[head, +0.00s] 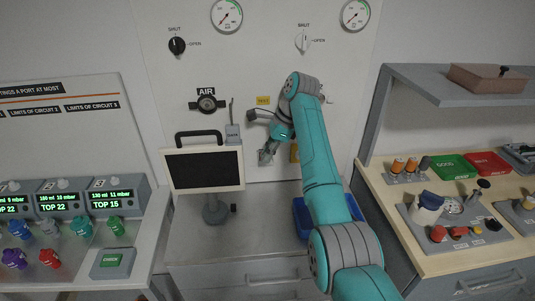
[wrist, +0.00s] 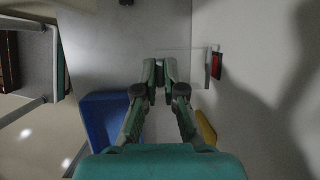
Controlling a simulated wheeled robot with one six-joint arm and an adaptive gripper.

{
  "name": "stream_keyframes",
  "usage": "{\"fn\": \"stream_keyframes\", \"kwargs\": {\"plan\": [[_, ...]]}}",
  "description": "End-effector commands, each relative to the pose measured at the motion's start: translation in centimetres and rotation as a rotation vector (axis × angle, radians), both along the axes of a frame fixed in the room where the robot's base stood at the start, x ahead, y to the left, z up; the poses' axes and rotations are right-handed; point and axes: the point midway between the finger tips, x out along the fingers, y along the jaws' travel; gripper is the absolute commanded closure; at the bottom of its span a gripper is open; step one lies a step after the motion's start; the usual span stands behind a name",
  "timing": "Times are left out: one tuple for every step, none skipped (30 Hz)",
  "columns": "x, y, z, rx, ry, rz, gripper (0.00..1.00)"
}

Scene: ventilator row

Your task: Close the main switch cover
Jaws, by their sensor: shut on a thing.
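In the wrist view, a clear, see-through cover (wrist: 187,55) stands out sideways from a grey upright strip (wrist: 207,68). A red switch (wrist: 216,64) sits just beyond that strip, on the wall side, not covered by the clear pane. My gripper (wrist: 159,70) has its fingertips closed together at the pane's outer edge, so it is shut on the cover. In the head view my gripper (head: 266,156) is in front of the wall panel, right of the black screen. The cover and red switch cannot be made out there; my arm hides part of that area.
A black screen (head: 203,168) on a stand is close left of my gripper. A blue bin (head: 302,218) is below, partly behind my arm. A workbench with a shelf (head: 455,88) stands at right.

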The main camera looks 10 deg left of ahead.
Motion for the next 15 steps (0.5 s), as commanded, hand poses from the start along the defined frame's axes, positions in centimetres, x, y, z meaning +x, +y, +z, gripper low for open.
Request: {"fn": "stream_keyframes", "kwargs": {"plan": [[0.02,0.00,0.01,0.000,-0.001,0.000,1.00],[0.01,0.00,0.01,0.001,-0.002,0.000,1.00],[0.00,-0.01,-0.03,0.001,-0.004,-0.001,1.00],[-0.01,-0.01,-0.04,0.002,-0.007,-0.001,1.00],[-0.02,-0.02,-0.07,0.003,-0.010,0.000,1.00],[-0.06,-0.03,-0.14,0.004,-0.016,0.000,1.00],[-0.08,-0.04,-0.20,0.006,-0.021,0.000,1.00],[-0.10,-0.04,-0.22,0.008,-0.028,0.000,1.00],[-0.14,-0.05,-0.27,0.011,-0.038,0.000,1.00],[-0.18,-0.07,-0.38,0.014,-0.048,0.000,1.00],[-0.21,-0.08,-0.46,0.017,-0.058,0.000,1.00],[-0.26,-0.10,-0.53,0.022,-0.075,-0.001,1.00],[-0.30,-0.10,-0.66,0.025,-0.088,-0.001,1.00],[-0.35,-0.13,-0.77,0.030,-0.103,-0.001,1.00],[-0.42,-0.15,-0.87,0.035,-0.124,-0.001,1.00]]}}
